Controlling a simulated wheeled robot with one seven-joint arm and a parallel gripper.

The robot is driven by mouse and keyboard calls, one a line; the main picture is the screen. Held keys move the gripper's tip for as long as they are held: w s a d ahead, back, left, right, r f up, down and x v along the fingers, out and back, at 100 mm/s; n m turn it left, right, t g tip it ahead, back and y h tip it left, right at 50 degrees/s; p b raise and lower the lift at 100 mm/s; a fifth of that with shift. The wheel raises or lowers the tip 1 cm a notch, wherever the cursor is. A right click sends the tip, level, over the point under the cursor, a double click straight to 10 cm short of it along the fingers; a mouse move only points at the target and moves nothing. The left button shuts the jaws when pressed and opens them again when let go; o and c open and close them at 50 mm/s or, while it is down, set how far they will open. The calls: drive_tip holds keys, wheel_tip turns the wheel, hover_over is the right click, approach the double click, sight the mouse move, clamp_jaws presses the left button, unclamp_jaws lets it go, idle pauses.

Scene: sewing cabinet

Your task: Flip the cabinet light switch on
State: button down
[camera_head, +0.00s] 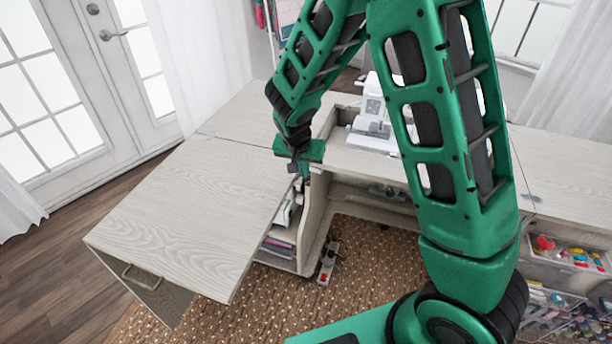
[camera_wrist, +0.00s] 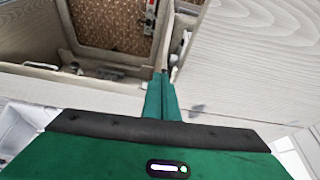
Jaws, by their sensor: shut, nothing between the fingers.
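The sewing cabinet (camera_head: 190,210) has a pale wood top, with a wide leaf at the left and an open recess below. I cannot make out its light switch for certain. A grey power strip (camera_head: 328,262) with a red part lies low beside the shelves in the head view; it also shows at the top of the wrist view (camera_wrist: 150,16). My gripper (camera_head: 303,177) is shut and empty, fingers together (camera_wrist: 161,90), over the inner edge of the leaf beside the recess. In the head view my arm partly hides the fingers.
A white sewing machine (camera_head: 372,122) stands in the cabinet behind my arm. Shelves with papers (camera_head: 280,246) are under the leaf. Clear drawers of colourful supplies (camera_head: 575,255) are at the right. A brown dotted rug (camera_head: 275,305) covers the floor in front.

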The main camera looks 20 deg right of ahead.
drive_tip(key=shift+v, duration=2.25)
drive_tip(key=shift+w, duration=0.1)
drive_tip(key=s+d+r+g, duration=0.1)
drive_tip(key=s+d+r, duration=0.3)
drive_tip(key=s+d, duration=0.3)
drive_tip(key=s+d+r+g, duration=0.1)
drive_tip(key=s+d+r, duration=0.45)
drive_tip(key=d, duration=0.35)
drive_tip(key=s+d+r+y, duration=0.1)
drive_tip(key=s+d, duration=0.1)
drive_tip(key=s, duration=0.9)
drive_tip(key=s+d+r+g+y, duration=0.1)
drive_tip(key=s+d+r, duration=0.1)
drive_tip(key=s, duration=0.9)
drive_tip(key=shift+d+r+g+y, duration=0.3)
drive_tip(key=shift+d, duration=0.1)
drive_tip(key=shift+d, duration=0.1)
